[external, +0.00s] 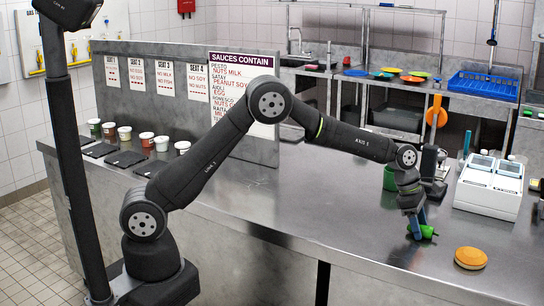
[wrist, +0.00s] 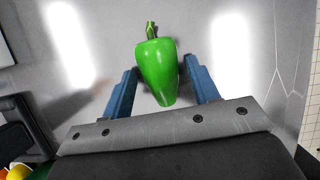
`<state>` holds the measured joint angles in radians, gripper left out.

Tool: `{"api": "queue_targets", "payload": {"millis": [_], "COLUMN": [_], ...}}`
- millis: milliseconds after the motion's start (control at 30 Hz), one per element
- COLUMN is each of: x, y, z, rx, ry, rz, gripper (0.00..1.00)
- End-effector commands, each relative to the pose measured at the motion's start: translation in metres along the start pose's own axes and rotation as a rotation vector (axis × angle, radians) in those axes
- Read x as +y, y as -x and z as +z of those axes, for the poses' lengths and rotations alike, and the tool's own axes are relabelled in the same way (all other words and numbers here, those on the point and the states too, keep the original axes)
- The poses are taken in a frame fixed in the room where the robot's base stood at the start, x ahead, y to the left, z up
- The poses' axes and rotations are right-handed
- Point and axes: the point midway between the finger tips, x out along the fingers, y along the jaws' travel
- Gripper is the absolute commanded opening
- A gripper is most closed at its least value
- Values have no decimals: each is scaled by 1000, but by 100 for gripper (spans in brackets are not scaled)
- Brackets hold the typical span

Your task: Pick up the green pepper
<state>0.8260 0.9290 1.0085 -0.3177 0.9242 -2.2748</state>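The green pepper (wrist: 157,70) lies on the steel counter, its stem pointing away from my gripper in the wrist view. It also shows at the fingertips in the external view (external: 428,232). My gripper (wrist: 162,80) is open, with its two blue fingers on either side of the pepper's lower part. A gap shows between each finger and the pepper, so neither seems to touch it. In the external view my gripper (external: 417,226) points down at the counter, and partly hides the pepper.
An orange round item (external: 470,258) lies on the counter right of the pepper. A white appliance (external: 489,187) stands behind it. A green container (external: 390,178) stands behind my wrist. Several small cups (external: 146,140) line the left back. The counter's middle is clear.

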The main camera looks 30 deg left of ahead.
Motion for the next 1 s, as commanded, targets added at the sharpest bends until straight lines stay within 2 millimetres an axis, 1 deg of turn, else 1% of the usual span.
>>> {"api": "queue_targets", "payload": {"millis": [33, 100, 167, 200, 567, 667, 767, 867, 900, 1000], "x": [0, 0, 0, 0, 0, 0, 0, 0, -4, -29], "y": [0, 0, 0, 0, 3, 9, 19, 37, 42, 52], "z": [0, 0, 0, 0, 1, 4, 8, 16, 19, 26], "rx": [0, 0, 0, 0, -1, -2, -1, -3, -2, -1], "ry": [0, 0, 0, 0, 0, -1, -1, -2, -3, -5], "rz": [0, 0, 0, 0, 1, 1, 1, 2, 1, -1], "gripper": [44, 31, 19, 18, 18, 18, 18, 18, 18, 18]}}
